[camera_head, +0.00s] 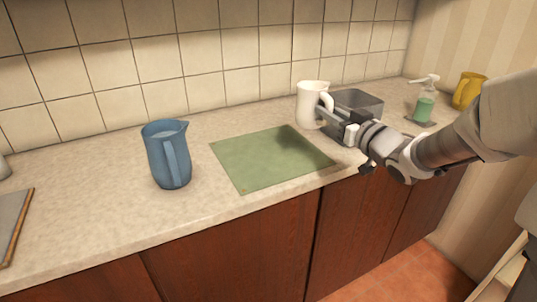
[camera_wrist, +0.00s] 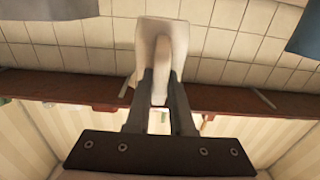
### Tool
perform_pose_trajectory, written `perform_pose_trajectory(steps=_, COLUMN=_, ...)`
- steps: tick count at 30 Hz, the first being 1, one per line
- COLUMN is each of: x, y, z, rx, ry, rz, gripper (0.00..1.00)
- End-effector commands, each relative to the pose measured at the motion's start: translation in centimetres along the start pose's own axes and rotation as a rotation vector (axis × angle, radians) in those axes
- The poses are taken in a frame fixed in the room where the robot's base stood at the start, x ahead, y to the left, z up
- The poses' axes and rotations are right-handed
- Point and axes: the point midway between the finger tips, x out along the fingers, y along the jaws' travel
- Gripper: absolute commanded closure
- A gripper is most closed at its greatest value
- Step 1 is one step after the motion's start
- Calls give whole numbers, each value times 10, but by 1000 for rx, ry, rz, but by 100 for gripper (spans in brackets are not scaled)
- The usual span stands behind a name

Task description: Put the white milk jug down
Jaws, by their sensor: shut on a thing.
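The white milk jug (camera_head: 312,104) is at the right of the green mat (camera_head: 270,158) in the head view, upright, close to the back of the counter. My gripper (camera_head: 328,114) reaches in from the right and is shut on the jug's handle. In the wrist view the jug (camera_wrist: 147,40) fills the top middle, with its handle between my two fingers (camera_wrist: 158,98). Whether the jug's base touches the counter is hard to tell. The green mat is bare.
A blue jug (camera_head: 166,155) stands left of the mat. A grey bin (camera_head: 362,100) is right behind my gripper. A soap bottle (camera_head: 425,105) and a yellow jug (camera_head: 467,90) stand farther right. A board (camera_head: 14,225) lies at the left edge.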

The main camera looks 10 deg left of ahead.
Motion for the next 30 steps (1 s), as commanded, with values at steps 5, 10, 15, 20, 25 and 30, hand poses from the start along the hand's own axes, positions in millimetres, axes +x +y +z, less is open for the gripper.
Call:
perform_pose_trajectory(steps=5, x=-1, y=-3, z=3, rx=2, ry=2, rz=-12, gripper=100)
perform_pose_trajectory(steps=10, x=8, y=-25, z=20, rx=5, ry=2, rz=-19, gripper=100)
perform_pose_trajectory(steps=15, x=25, y=-60, z=44, rx=6, ry=2, rz=-19, gripper=100)
perform_pose_trajectory(steps=20, x=40, y=-90, z=63, rx=5, ry=1, rz=-18, gripper=100)
perform_pose_trajectory(steps=25, x=48, y=-106, z=72, rx=3, ry=3, rz=-14, gripper=100)
perform_pose_trajectory(steps=30, x=49, y=-108, z=81, rx=5, ry=1, rz=-12, gripper=100)
